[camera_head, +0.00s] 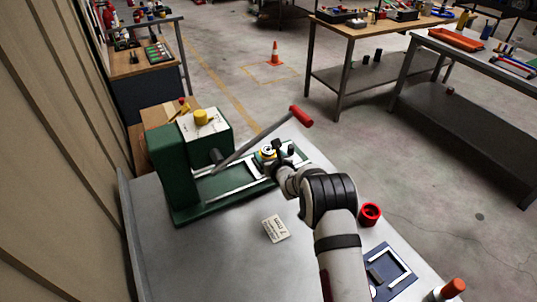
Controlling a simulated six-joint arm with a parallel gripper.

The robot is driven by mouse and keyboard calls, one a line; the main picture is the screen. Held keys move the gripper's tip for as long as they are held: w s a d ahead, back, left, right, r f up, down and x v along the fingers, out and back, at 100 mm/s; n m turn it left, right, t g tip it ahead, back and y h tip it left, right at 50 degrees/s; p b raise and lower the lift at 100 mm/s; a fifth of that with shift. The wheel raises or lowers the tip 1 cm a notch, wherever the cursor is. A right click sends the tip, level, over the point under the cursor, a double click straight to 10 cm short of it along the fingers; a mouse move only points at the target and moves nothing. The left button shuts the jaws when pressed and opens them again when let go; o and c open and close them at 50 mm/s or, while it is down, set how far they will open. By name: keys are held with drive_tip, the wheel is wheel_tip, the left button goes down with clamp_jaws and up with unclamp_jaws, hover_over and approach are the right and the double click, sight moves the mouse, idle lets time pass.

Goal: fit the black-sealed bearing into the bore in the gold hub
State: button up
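A green bench machine (190,207) with a long red-handled lever stands on the grey bench. A small gold piece (267,152), likely the gold hub, shows at the right end of its bed, with dark and pale parts at its top. My gripper (279,150) is right beside it, its dark fingers close to or over the gold piece. From this angle I cannot tell whether the fingers are open or shut, or whether they touch it. I cannot make out the black-sealed bearing or the bore clearly; my gripper and wrist hide part of this spot.
The lever's red handle (301,116) rises just behind my gripper. A white card (275,229), a red ring-shaped cup (370,213) and a dark blue tray (403,281) lie on the bench. An orange-capped bottle (453,288) stands at the front right. The front-left bench top is clear.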

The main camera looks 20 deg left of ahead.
drive_tip(key=shift+s+d+f, duration=0.1)
drive_tip(key=shift+s+f, duration=0.05)
drive_tip(key=shift+f, duration=0.05)
drive_tip(key=s+d+r+m+g+h, duration=0.1)
drive_tip(key=s+d+r+m+h, duration=0.2)
drive_tip(key=s+d+r+m, duration=0.45)
drive_tip(key=s+d+r+m+g+h, duration=0.2)
drive_tip(key=s+d+r+m+h, duration=0.15)
drive_tip(key=s+d+m, duration=0.6)
drive_tip(key=s+d+r+m+g, duration=0.2)
drive_tip(key=s+d+m, duration=0.3)
drive_tip(key=s+m, duration=0.35)
drive_tip(key=s+d+r+m+g, duration=0.1)
drive_tip(key=s+d+m+g, duration=0.2)
drive_tip(key=s+d+m, duration=0.35)
drive_tip(key=s+a+r+m+g, duration=0.1)
drive_tip(key=s+a+m+g, duration=0.1)
drive_tip(key=s+m, duration=1.4)
drive_tip(key=shift+s+a+r+g+y, duration=0.15)
drive_tip(key=shift+s+g+y, duration=0.15)
drive_tip(key=shift+g, duration=0.4)
